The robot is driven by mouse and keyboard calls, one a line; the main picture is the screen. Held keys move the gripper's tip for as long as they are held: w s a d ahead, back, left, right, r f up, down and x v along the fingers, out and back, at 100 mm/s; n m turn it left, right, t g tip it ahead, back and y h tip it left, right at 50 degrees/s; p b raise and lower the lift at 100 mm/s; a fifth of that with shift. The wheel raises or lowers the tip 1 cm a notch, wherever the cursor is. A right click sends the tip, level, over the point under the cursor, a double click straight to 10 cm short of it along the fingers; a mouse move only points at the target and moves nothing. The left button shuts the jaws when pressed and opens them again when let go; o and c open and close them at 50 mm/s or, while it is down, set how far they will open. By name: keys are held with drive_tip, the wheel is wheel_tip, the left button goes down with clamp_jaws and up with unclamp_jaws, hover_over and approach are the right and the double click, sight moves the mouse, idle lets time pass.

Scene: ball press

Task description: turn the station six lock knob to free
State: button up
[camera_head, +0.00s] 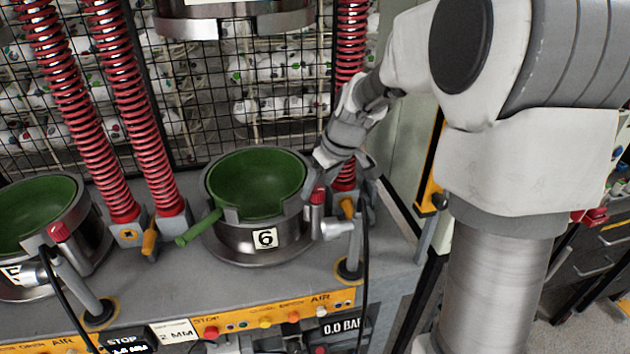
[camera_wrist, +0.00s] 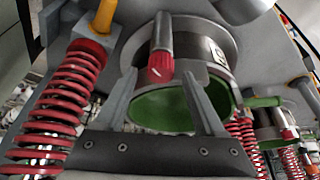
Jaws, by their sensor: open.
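The station six pot (camera_head: 240,242) is a metal ring with a green bowl inside and a "6" label. A red ridged knob (camera_head: 318,195) sits on a metal fitting at the pot's right side. My gripper (camera_head: 342,168) is open and points down just above and behind this knob. In the wrist view the red knob (camera_wrist: 161,67) appears between the two open fingers of my gripper (camera_wrist: 158,84), apart from both as far as I can tell. Its depth relative to the fingertips is unclear. No lock or free marking is readable, so I cannot tell the knob's setting.
A green handle (camera_head: 198,228) sticks out front left. Black hoses and an orange button panel (camera_head: 270,318) are in front. Another green pot (camera_head: 40,215) is at left.

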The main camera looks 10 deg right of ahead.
drive_tip(key=shift+w+a+f, duration=0.1)
drive_tip(key=shift+w+f, duration=0.05)
drive_tip(key=shift+f, duration=0.25)
drive_tip(key=shift+c, duration=0.2)
clamp_jaws()
drive_tip(key=shift+f+n+y+b, duration=0.2)
drive_tip(key=shift+n+y+b, duration=0.1)
drive_tip(key=shift+n+b, duration=0.45)
drive_tip(key=shift+r+n+g+y+b, duration=0.2)
drive_tip(key=shift+n+g+y+b, duration=0.4)
drive_tip(key=shift+n, duration=0.85)
drive_tip(key=shift+o, duration=0.2)
unclamp_jaws()
drive_tip(key=shift+h, duration=0.3)
